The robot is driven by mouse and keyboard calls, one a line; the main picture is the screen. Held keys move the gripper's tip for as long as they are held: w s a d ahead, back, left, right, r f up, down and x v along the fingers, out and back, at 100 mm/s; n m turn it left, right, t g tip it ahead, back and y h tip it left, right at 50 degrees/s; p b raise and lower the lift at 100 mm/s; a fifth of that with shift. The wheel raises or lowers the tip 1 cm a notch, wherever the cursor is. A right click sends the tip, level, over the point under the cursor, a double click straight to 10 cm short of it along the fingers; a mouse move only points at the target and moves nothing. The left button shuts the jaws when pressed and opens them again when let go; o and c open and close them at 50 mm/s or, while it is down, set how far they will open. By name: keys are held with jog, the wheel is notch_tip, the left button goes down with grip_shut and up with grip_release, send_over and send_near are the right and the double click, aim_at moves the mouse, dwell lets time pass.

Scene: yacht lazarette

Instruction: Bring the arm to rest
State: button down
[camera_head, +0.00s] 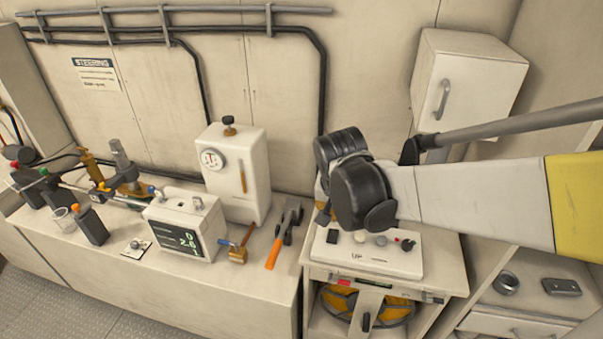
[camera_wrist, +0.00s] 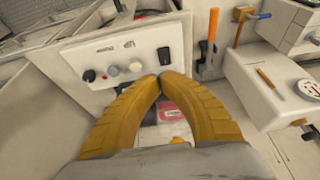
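My arm reaches in from the right in the head view, over the white control panel (camera_head: 345,264). Its black wrist joints hide most of my gripper there. In the wrist view my gripper (camera_wrist: 162,76) shows two yellow ribbed fingers. Their tips meet and I see nothing held between them. The control panel (camera_wrist: 101,53), with a black switch and several knobs, lies beyond the fingertips in that view. I cannot tell how far the tips are from it.
An orange-handled tool (camera_head: 274,250), a white display unit (camera_head: 168,238) and a white gauge housing (camera_head: 238,180) stand on the bench left of the panel. A white wall cabinet (camera_head: 482,88) hangs above my arm. Pipes run along the back wall.

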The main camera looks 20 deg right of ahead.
jog(key=s+a+f+n+t+y+b, duration=0.1)
jog(key=s+a+f+n+b, duration=0.2)
jog(key=s+b, duration=0.2)
jog(key=s+a+f+n+t+y+b, duration=0.1)
jog(key=s+a+f+n+t+b, duration=0.1)
jog(key=b, duration=0.6)
jog(key=s+a+f+n, duration=0.1)
jog(key=s+a+f, duration=0.1)
jog(key=s, duration=0.1)
jog(key=shift+s+n+t, duration=0.3)
jog(key=shift+s+n, duration=0.1)
jog(key=shift+a, duration=0.1)
